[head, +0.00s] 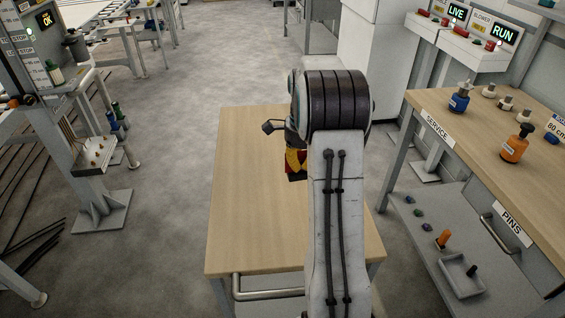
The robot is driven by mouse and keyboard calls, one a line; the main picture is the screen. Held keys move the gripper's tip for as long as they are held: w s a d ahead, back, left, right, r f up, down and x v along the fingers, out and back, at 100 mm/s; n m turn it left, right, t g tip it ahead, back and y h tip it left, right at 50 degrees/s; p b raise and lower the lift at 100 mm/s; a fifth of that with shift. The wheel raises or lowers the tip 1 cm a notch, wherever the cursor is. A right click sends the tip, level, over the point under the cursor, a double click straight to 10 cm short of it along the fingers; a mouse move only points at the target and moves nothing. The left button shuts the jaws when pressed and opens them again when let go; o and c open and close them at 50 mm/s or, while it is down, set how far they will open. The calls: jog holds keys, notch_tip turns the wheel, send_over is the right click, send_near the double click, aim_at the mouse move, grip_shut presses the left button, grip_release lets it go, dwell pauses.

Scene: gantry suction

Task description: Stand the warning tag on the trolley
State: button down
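The trolley (245,200) has a pale wooden top and a metal handle at its near edge. It stands in the middle of the head view, and my arm crosses over its right part. A small red and yellow thing with a dark lower end, seemingly the warning tag (294,161), shows just left of my arm, over the trolley top. It is partly hidden, and I cannot tell whether it touches the wood. My gripper (285,131) is mostly hidden behind my arm, right above the tag.
The left part of the trolley top is bare. At right, a service bench (470,130) holds a blue bottle (460,98), an orange bottle (515,145) and small fittings, with a lower shelf (425,225) beneath. At left stands a grey gantry post (95,165). Floor between is clear.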

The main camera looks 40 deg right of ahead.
jog(key=shift+m, duration=0.4)
jog(key=shift+w+f, duration=0.15)
jog(key=shift+w, duration=0.15)
jog(key=p, duration=0.3)
send_over(276, 181)
notch_tip(276, 181, down, 7)
jog(key=shift+r, duration=0.15)
jog(key=shift+f, duration=2)
jog(key=c, duration=1.4)
grip_release()
jog(key=shift+s+f, duration=0.1)
